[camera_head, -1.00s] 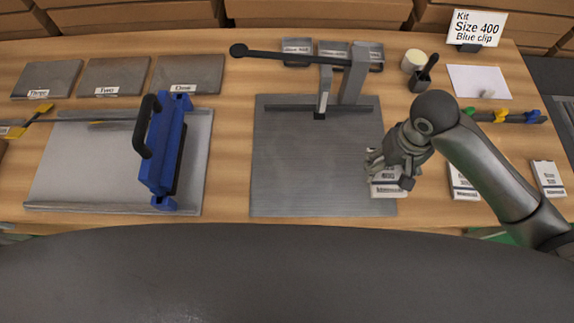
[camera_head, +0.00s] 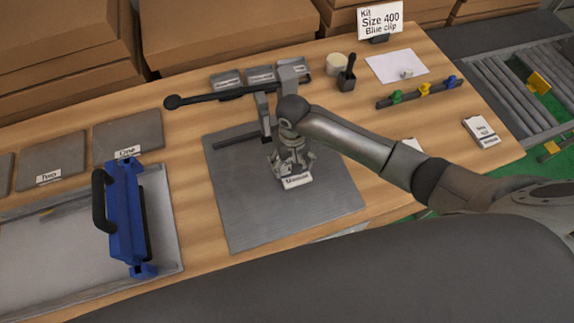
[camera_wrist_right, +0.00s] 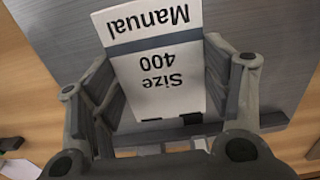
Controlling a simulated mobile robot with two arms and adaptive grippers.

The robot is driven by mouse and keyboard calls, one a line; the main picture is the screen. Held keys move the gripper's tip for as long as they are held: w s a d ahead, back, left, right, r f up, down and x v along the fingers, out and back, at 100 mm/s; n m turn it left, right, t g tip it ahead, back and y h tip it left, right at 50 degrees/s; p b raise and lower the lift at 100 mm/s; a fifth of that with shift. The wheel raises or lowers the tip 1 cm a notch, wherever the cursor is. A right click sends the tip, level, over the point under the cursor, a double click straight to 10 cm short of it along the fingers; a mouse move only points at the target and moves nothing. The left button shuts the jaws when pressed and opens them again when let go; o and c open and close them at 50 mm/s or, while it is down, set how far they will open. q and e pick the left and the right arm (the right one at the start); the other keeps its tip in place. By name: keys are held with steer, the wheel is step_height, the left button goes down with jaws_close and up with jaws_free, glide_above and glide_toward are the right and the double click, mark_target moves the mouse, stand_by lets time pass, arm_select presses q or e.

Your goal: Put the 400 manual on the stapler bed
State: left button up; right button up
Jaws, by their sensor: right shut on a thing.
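The Size 400 manual, a white booklet, is between the fingers of my right gripper (camera_head: 294,172) and shows in the right wrist view (camera_wrist_right: 155,62), its print upside down there. In the head view only its lower edge (camera_head: 297,183) shows; the gripper hides the rest. The right gripper is shut on it, over the grey stapler bed (camera_head: 250,220). I cannot tell whether the manual touches the bed. The stapler's grey post and long black lever (camera_head: 215,97) stand at the bed's back edge, partly behind my right arm. My left gripper is not in view.
A blue press tool with a black handle (camera_head: 125,220) stands on a metal plate at the left. Another white manual (camera_head: 481,132) lies at the right. A kit sign (camera_head: 380,20) reads Size 400, Blue clip. Colored clips (camera_head: 424,89) sit on a rail.

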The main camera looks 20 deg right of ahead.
mark_target(287, 168)
steer(key=shift+w+a+f, duration=0.4)
steer(key=shift+w+f, duration=0.1)
steer(key=shift+f, duration=1.85)
steer(key=shift+f, duration=0.15)
steer(key=o, duration=1)
steer(key=shift+o, duration=0.2)
step_height(287, 168, up, 12)
steer(key=shift+r+b, duration=0.2)
steer(key=shift+b, duration=0.2)
